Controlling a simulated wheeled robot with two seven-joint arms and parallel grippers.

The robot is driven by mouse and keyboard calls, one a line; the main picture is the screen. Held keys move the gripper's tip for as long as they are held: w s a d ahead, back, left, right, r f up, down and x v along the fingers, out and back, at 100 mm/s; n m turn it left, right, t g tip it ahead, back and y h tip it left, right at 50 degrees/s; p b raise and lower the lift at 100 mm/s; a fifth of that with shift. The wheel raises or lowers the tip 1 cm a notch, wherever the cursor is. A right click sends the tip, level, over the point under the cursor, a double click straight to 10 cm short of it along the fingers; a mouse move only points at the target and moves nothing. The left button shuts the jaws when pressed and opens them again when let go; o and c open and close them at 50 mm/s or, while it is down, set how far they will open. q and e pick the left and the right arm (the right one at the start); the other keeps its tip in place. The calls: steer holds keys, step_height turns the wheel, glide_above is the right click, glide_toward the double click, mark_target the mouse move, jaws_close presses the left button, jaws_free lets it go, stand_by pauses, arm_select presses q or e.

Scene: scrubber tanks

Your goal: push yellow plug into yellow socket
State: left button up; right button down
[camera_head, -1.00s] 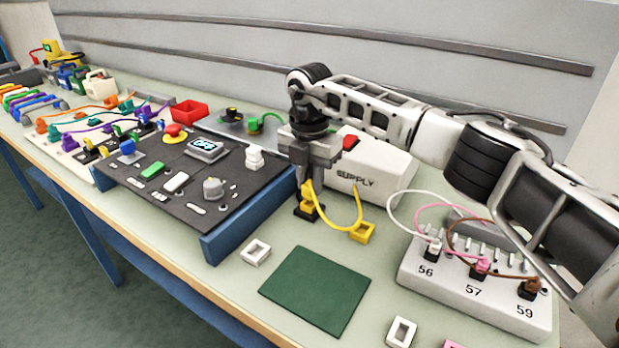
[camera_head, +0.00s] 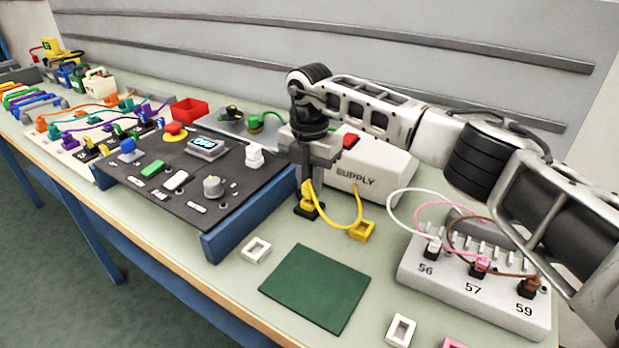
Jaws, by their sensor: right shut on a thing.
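My right gripper (camera_head: 306,183) points straight down in front of the supply box and is shut on the yellow plug (camera_head: 307,201). The plug is upright, and its upper part is hidden between the fingers. A black square piece (camera_head: 315,214) is directly under the plug, at table level. I cannot tell how far the plug goes into it. I cannot tell whether this frame or the black piece is the yellow socket. My left gripper is out of view.
The white supply box (camera_head: 372,170) stands close behind the gripper. A dark control panel (camera_head: 205,170) with a blue edge is to the left. A grey terminal block (camera_head: 470,290) with white, pink and brown plugs is at the right. A green mat (camera_head: 315,288) lies bare in front.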

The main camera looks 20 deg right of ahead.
steer(key=shift+f+b, duration=0.4)
steer(key=shift+f, duration=0.45)
steer(key=c, duration=0.7)
jaws_free()
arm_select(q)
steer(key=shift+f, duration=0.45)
arm_select(e)
steer(key=shift+r, duration=0.25)
step_height(320, 180, up, 7)
steer(key=p, duration=0.5)
steer(key=shift+p, duration=0.35)
steer(key=shift+r, duration=0.35)
steer(key=shift+r+p, duration=0.15)
steer(key=shift+p, duration=0.15)
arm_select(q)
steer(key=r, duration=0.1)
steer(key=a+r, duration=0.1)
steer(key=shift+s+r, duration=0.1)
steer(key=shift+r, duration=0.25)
